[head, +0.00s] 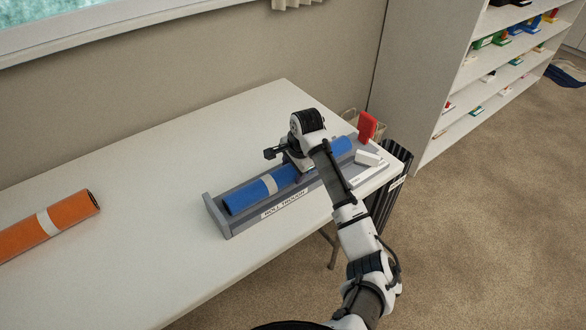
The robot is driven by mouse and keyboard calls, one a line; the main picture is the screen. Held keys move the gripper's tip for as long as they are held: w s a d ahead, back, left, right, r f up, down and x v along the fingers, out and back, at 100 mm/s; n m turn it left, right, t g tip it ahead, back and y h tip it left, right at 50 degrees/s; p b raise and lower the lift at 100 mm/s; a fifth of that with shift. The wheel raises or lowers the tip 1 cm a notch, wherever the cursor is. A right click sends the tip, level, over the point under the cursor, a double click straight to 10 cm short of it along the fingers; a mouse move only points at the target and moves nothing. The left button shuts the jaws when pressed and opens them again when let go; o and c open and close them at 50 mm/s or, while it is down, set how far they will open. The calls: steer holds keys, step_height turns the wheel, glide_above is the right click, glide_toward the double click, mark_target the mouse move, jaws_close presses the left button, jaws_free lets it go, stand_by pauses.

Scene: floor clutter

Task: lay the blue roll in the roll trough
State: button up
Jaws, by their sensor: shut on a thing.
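The blue roll (246,194) has a pale band and lies lengthwise along the grey roll trough (232,229) on the white table. It looks to be inside the trough's walls; whether it rests on the bottom I cannot tell. My gripper (297,168) is over the middle of the roll and shut on it. My wrist and forearm hide the roll's middle and part of the trough, and the fingertips are mostly hidden.
An orange roll (52,222) lies on the table at the left. A red object (367,126) and a white block (367,158) are by the trough's far right end. A dark ribbed bin (391,190) stands beside the table. Shelves (490,65) stand at the right. The table's middle is clear.

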steer(key=shift+f, duration=0.5)
steer(key=o, duration=1.5)
steer(key=shift+f, duration=0.2)
steer(key=shift+c, duration=0.2)
steer(key=shift+s+f, duration=0.1)
steer(key=shift+s, duration=0.05)
steer(key=shift+c, duration=0.5)
steer(key=shift+d, duration=0.1)
steer(key=shift+c, duration=1.4)
steer(key=shift+o, duration=1.3)
